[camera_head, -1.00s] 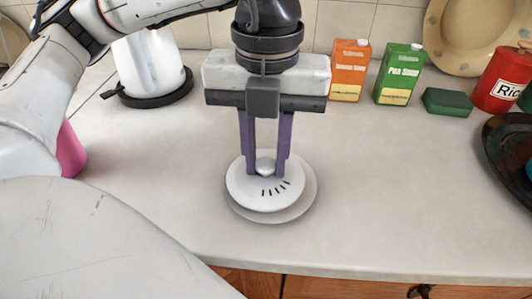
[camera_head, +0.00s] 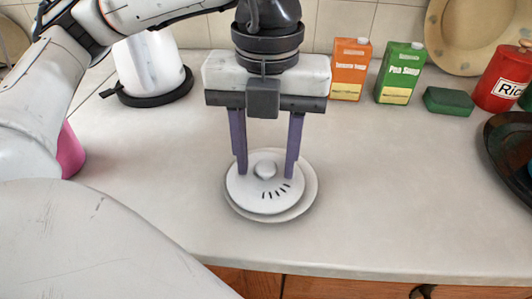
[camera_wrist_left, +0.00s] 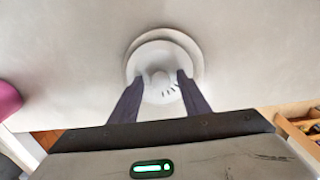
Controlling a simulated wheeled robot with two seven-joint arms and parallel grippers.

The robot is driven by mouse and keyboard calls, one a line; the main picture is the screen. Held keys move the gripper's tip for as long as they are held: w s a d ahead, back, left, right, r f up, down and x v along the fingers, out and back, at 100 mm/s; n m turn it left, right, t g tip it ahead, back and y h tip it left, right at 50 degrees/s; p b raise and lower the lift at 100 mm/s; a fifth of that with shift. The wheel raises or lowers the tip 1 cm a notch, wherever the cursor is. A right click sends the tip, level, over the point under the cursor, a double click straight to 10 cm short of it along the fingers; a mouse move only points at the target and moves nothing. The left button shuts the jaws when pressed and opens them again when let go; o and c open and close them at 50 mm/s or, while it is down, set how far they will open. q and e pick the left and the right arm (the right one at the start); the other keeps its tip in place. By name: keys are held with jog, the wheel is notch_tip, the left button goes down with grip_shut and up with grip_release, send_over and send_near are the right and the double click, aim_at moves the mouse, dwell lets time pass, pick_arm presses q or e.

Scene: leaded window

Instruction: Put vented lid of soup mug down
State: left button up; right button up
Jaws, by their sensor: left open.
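The vented lid (camera_head: 262,194) is a white disc with a round knob and several dark slots. It lies on a slightly larger pale round plate or disc (camera_head: 309,199) on the counter. My left gripper (camera_head: 267,174) is open above the lid, pointing down, with one finger on each side of the knob and a gap to it on both sides. In the left wrist view the lid (camera_wrist_left: 152,94) and knob show between the two spread fingers (camera_wrist_left: 159,80). The soup mug cannot be made out for certain. My right gripper is not in view.
A white kettle (camera_head: 148,62) on a dark base stands at back left, near a pink object (camera_head: 70,152). An orange carton (camera_head: 350,70), a green carton (camera_head: 399,73), a green sponge (camera_head: 448,101) and a red canister (camera_head: 500,80) stand at back right. A dark tray (camera_head: 508,150) is at the right edge.

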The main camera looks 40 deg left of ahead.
aim_at(266, 166)
pick_arm(q)
notch_tip(266, 166, up, 13)
jog(key=p, duration=0.2)
jog(key=shift+f, duration=0.2)
notch_tip(266, 166, down, 14)
jog(key=b, duration=0.3)
jog(key=shift+r, duration=0.2)
jog(key=shift+r+p, duration=0.7)
jog(key=shift+r, duration=0.9)
